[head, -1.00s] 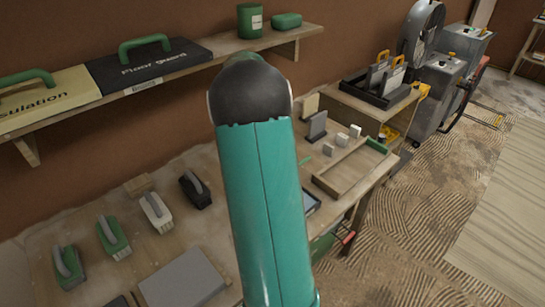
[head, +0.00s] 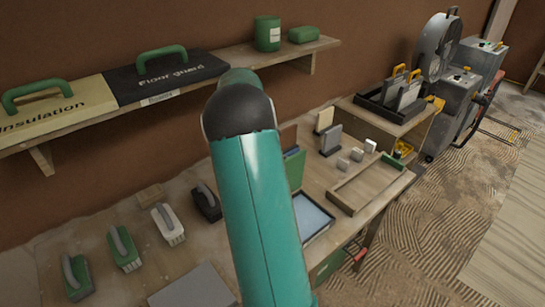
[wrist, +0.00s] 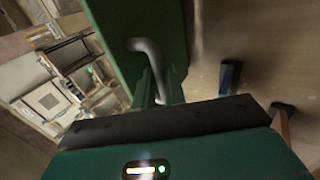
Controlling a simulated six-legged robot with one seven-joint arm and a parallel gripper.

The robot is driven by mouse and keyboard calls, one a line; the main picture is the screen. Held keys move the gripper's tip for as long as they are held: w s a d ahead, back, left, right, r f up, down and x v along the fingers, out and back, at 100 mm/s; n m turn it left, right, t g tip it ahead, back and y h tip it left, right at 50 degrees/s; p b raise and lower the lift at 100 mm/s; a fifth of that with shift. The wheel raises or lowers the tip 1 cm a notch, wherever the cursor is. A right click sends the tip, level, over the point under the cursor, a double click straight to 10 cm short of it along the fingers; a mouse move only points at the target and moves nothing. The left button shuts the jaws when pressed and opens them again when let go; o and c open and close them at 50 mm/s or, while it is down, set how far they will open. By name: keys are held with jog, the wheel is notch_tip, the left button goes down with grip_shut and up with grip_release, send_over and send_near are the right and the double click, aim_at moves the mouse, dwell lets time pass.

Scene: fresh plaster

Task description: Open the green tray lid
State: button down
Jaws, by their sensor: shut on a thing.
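The green lid (head: 293,168) stands steeply raised at the back left of the shallow tray (head: 331,228), partly hidden behind my teal arm. The tray's pale blue inside shows in front of it. In the wrist view the lid (wrist: 110,30) fills the upper middle as a dark green panel with a bent grey handle (wrist: 150,62). My gripper (wrist: 157,92) is at that handle, above its dark bar and green housing, and is shut on it. The fingertips are hard to make out, and my arm hides the gripper in the head view.
A wooden frame tray (head: 345,207) with small blocks is at right. A wall shelf (head: 225,60) holds boxes, a green can (head: 267,33) and a green block. A fan and machines stand far right.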

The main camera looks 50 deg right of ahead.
jog(key=shift+a+f, duration=0.1)
jog(key=shift+f, duration=0.2)
jog(key=c, duration=1.5)
grip_release()
jog(key=shift+o, duration=0.2)
jog(key=shift+r, duration=0.15)
notch_tip(320, 180, up, 4)
jog(key=shift+s+a+f, duration=0.1)
jog(key=shift+s+a, duration=0.05)
jog(key=s+a+r, duration=0.1)
jog(key=r, duration=0.1)
jog(key=s+a+r, duration=0.2)
jog(key=r, duration=0.1)
jog(key=shift+s+a+r, duration=0.2)
jog(key=shift+a+r, duration=0.05)
jog(key=shift+r, duration=0.05)
jog(key=s+a+r, duration=0.3)
jog(key=s+a, duration=0.3)
jog(key=shift+a+r, duration=0.15)
jog(key=shift+r, duration=0.15)
